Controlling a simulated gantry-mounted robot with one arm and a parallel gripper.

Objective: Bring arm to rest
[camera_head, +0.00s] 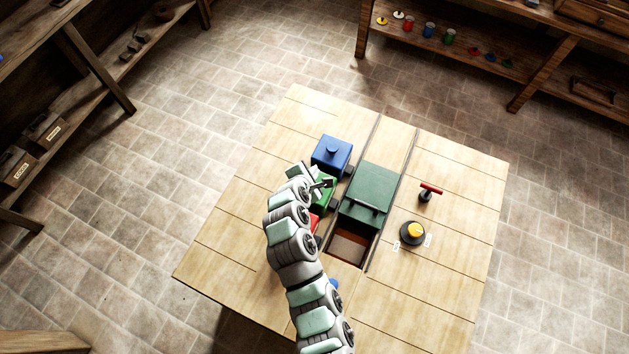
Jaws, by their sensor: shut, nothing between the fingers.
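My gripper (322,184) is shut and empty. It is at the end of my arm, which reaches in from the bottom of the view over the wooden table (235,240). In this view the gripper overlaps a green block (328,203), just below a blue block (332,153) with a knob on top. I cannot tell how high the gripper is above them. A red block (314,222) shows partly behind my arm. A small blue thing (335,284) also shows beside the arm, mostly hidden.
A dark green box with a handle (374,189) sits between two rails, above an open brown recess (349,248). To its right stand a red-handled lever (428,192) and a yellow button (414,231). The table's left side is clear. Shelves (465,50) stand behind and left.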

